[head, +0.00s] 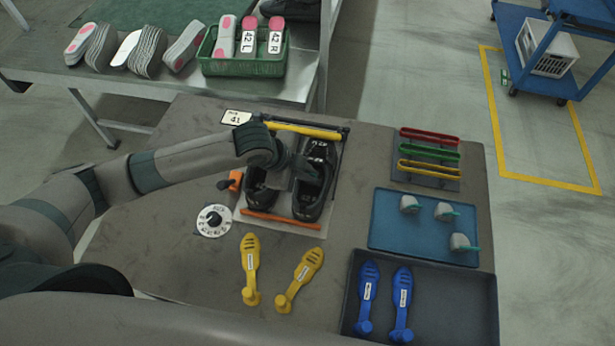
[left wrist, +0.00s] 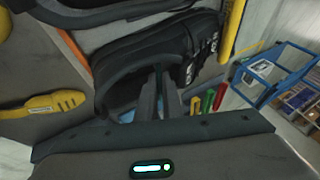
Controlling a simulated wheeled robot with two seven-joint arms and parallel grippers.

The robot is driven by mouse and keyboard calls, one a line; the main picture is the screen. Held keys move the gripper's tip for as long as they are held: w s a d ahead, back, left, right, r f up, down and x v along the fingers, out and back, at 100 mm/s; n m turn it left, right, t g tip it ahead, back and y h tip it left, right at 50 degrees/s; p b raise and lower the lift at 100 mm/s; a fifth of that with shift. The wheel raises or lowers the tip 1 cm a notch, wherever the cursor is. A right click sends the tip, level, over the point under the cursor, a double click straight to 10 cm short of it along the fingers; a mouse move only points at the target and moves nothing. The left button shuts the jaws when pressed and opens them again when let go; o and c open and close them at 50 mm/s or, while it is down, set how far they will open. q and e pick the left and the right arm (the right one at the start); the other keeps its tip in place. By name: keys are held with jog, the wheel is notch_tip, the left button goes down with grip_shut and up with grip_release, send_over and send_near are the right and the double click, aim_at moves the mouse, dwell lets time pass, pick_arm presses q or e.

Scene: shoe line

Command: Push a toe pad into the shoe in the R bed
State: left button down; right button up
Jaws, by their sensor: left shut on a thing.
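Two black shoes stand side by side in a bed on the table: the left shoe (head: 257,196) and the right shoe (head: 312,196), which is taken as the one in the R bed. My left gripper (head: 303,172) is at the right shoe's opening. In the left wrist view its fingers (left wrist: 160,92) are close together in front of the black shoe (left wrist: 150,50). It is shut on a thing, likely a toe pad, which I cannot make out. Three grey toe pads with teal tabs, one of them here (head: 445,211), lie on the blue mat (head: 390,238). My right gripper is not in view.
An orange bar (head: 280,222) and a yellow bar (head: 300,130) cross the bed's ends. Yellow shoe trees (head: 251,270) lie in front; blue ones (head: 402,295) lie in a dark tray (head: 450,310). A white dial (head: 214,220) stands left.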

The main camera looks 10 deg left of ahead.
pick_arm(q)
jog(key=shift+w+f, duration=0.1)
jog(key=shift+w, duration=0.8)
jog(key=c, duration=1.8)
grip_release()
jog(key=shift+c, duration=0.2)
jog(key=shift+s, duration=0.1)
jog(key=shift+s+r+p, duration=0.4)
jog(key=shift+s+p, duration=0.45)
jog(key=shift+p, duration=0.2)
jog(key=shift+s, duration=0.15)
